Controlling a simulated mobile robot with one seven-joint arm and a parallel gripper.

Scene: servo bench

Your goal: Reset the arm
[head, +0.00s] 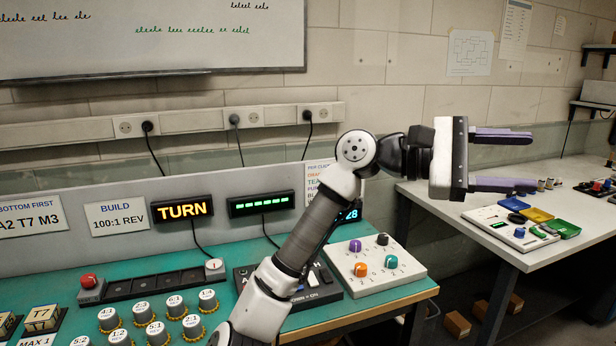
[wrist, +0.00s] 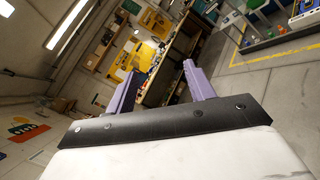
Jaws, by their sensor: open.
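My gripper (head: 502,160) is held out to the right at the end of my raised arm in the head view. Its two purple fingers are apart, with nothing between them. It is above the gap between the green bench and the white side table, clear of both. In the wrist view the open fingers (wrist: 158,88) point out into the room, towards shelving far off. The bench carries a lit "TURN" display (head: 182,209) and a control box with coloured knobs (head: 374,264), partly near my arm.
The green bench (head: 60,285) holds several labelled gear knobs (head: 166,306) and a red button (head: 89,281). The white table (head: 440,208) at right holds small coloured trays (head: 537,215) and a board. Cardboard boxes (head: 457,324) lie on the floor. A whiteboard (head: 150,50) hangs on the wall.

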